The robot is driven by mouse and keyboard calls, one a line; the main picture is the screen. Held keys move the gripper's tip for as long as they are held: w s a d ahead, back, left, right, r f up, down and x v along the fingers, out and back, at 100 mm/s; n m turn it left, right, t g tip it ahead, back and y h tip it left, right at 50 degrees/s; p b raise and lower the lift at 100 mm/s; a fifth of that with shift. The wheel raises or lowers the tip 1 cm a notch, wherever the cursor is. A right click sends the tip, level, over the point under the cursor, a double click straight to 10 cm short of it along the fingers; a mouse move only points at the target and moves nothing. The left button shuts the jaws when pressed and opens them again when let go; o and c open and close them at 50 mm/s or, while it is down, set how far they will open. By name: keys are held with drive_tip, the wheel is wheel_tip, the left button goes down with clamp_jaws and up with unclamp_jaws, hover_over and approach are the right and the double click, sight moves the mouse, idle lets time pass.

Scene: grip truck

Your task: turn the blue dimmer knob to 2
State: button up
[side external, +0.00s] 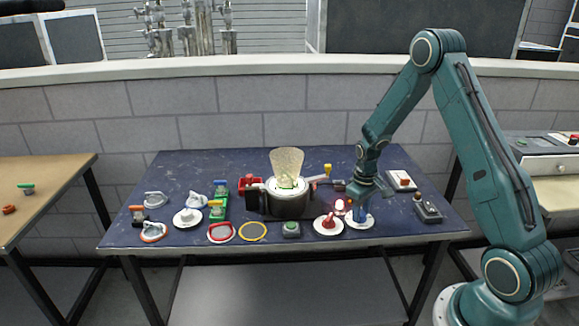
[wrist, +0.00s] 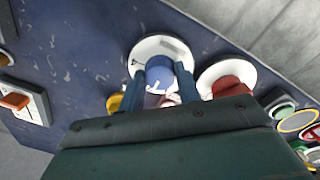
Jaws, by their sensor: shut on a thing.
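The blue dimmer knob (wrist: 159,72) stands on a round white dial plate (wrist: 172,44) in the wrist view. In the side view the plate (side external: 360,223) lies near the table's front edge, right of centre, and the knob is mostly hidden by the fingers. My gripper (wrist: 158,88) reaches down to the knob, one finger on each side, and is shut on it. In the side view my gripper (side external: 360,207) is low over the plate. The dial's numbers and the knob's pointer are too small or hidden to read.
A red knob (side external: 329,220) on its own white plate sits close on the left. A red-buttoned white box (side external: 402,181) and a dark switch box (side external: 428,210) lie to the right. Several rings and knobs fill the left side.

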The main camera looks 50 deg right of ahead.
drive_tip(key=o, duration=1)
drive_tip(key=shift+r, duration=0.1)
drive_tip(key=r, duration=1.3)
drive_tip(key=shift+a+r, duration=0.3)
drive_tip(key=shift+r, duration=0.05)
